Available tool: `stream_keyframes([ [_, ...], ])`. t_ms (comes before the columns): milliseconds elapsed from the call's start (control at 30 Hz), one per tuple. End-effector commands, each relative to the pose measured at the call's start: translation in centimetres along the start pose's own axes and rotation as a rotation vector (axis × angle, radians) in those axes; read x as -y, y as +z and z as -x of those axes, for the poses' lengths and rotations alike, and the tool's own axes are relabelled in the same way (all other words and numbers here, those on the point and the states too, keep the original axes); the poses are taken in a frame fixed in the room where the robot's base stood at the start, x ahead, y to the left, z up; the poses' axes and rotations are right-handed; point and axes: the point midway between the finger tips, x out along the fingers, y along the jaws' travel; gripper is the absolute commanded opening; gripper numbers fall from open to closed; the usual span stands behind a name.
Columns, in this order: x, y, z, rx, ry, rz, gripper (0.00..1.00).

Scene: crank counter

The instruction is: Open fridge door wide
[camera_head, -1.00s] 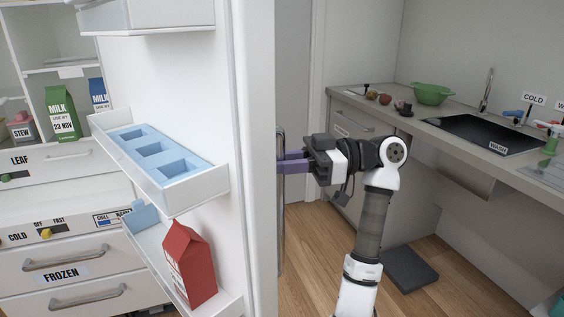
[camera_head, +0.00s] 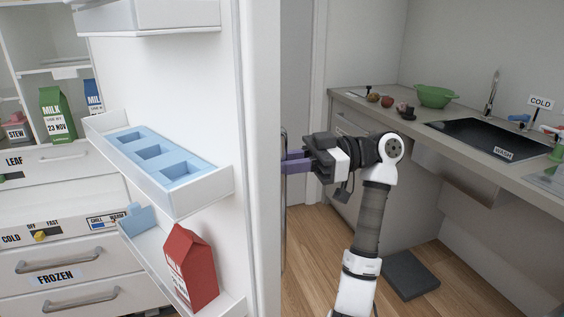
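The fridge door (camera_head: 262,150) stands swung open, its shelved inner face toward me and its edge at the middle of the view. Its door racks hold a blue tray (camera_head: 152,152) and a red carton (camera_head: 190,268). The fridge interior (camera_head: 40,95) shows at the left. A grey vertical handle (camera_head: 284,215) is on the door's far side, mostly hidden behind the door edge. My gripper (camera_head: 290,161), with purple fingers, is at the handle from the right. The fingertips are partly hidden by the door edge, so its grip cannot be told.
A counter (camera_head: 402,120) with a green colander (camera_head: 435,96) and black sink (camera_head: 490,138) runs along the right. A dark flat slab (camera_head: 410,272) lies on the wooden floor (camera_head: 315,255). Inside the fridge are a green milk carton (camera_head: 57,115) and drawers (camera_head: 75,262).

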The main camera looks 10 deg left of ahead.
Motion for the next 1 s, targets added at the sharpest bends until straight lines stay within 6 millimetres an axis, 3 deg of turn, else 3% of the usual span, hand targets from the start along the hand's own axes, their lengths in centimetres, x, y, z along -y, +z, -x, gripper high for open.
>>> stream_keyframes([
  [33, -0.5, -0.3, 0.4, -0.016, 0.025, -0.009, 0.21],
  [167, -0.5, -0.2, 0.4, -0.014, 0.024, -0.009, 0.38],
  [433, -0.4, -0.2, 0.5, -0.011, 0.019, -0.007, 0.39],
  [567, -0.4, -0.1, 1.5, -0.011, 0.019, -0.007, 0.39],
  [1000, -0.2, 0.1, 10.9, -0.009, 0.024, -0.01, 0.39],
])
